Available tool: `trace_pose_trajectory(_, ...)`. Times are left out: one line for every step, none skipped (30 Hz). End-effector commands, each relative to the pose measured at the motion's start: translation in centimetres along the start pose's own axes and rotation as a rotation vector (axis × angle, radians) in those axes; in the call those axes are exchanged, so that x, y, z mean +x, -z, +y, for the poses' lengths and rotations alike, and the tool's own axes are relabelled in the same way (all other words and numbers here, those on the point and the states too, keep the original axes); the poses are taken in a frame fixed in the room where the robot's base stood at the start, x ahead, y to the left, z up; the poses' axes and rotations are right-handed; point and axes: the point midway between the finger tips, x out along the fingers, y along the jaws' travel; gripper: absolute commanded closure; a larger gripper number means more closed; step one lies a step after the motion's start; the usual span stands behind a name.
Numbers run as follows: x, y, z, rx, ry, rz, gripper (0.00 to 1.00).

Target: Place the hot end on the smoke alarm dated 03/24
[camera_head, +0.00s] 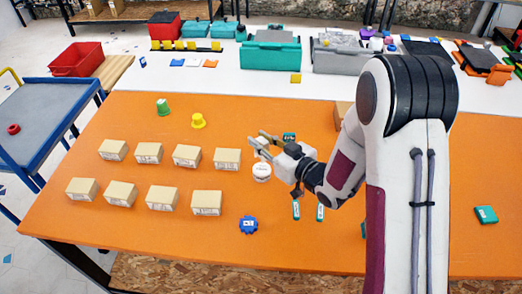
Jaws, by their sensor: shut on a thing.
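My gripper (262,146) is over the middle of the orange table, its fingers pointing left. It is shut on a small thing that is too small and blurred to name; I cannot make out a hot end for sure. A white round object (262,172) with dark marks lies just below the fingers in the picture; I cannot tell if it is a smoke alarm. Several tan boxes with white labels, such as the nearest one (227,159), stand in two rows to the left. No date is readable on any of them.
The orange table (330,250) also carries a green cup (163,107), a yellow cup (198,121), a blue gear-shaped piece (248,225), small green-and-white sticks (296,210) and a teal box (486,215). A white table (225,86) with bins runs behind. The front left is clear.

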Motion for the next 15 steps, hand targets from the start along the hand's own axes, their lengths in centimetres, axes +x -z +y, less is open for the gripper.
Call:
trace_pose_trajectory(0.0, 0.0, 0.0, 0.0, 0.0, 0.001, 1.0)
trace_pose_trajectory(0.0, 0.0, 0.0, 0.0, 0.0, 0.0, 1.0)
trace_pose_trajectory(0.0, -0.1, 0.0, 0.0, 0.0, 0.0, 1.0)
trace_pose_trajectory(0.1, -0.2, 0.0, 0.0, 0.0, 0.0, 1.0)
trace_pose_trajectory(0.1, -0.3, 0.0, 0.001, 0.0, 0.0, 1.0)
trace_pose_trajectory(0.1, -0.5, 0.0, 0.001, 0.0, 0.0, 1.0)
trace_pose_trajectory(0.1, -0.7, 0.0, 0.002, 0.0, 0.0, 1.0)
trace_pose_trajectory(0.2, -1.0, 0.0, 0.002, 0.0, -0.001, 1.0)
trace_pose_trajectory(0.3, -1.3, 0.0, 0.003, 0.0, -0.001, 1.0)
trace_pose_trajectory(0.3, -1.6, 0.0, 0.003, 0.0, -0.002, 1.0)
trace_pose_trajectory(0.3, -1.9, 0.0, 0.002, 0.0, -0.002, 1.0)
trace_pose_trajectory(0.4, -2.2, 0.0, 0.002, 0.0, -0.002, 1.0)
trace_pose_trajectory(0.5, -2.5, 0.0, 0.002, 0.0, -0.001, 1.0)
trace_pose_trajectory(0.6, -2.7, 0.0, 0.002, 0.0, -0.001, 1.0)
trace_pose_trajectory(0.6, -3.1, 0.0, 0.002, 0.0, -0.001, 1.0)
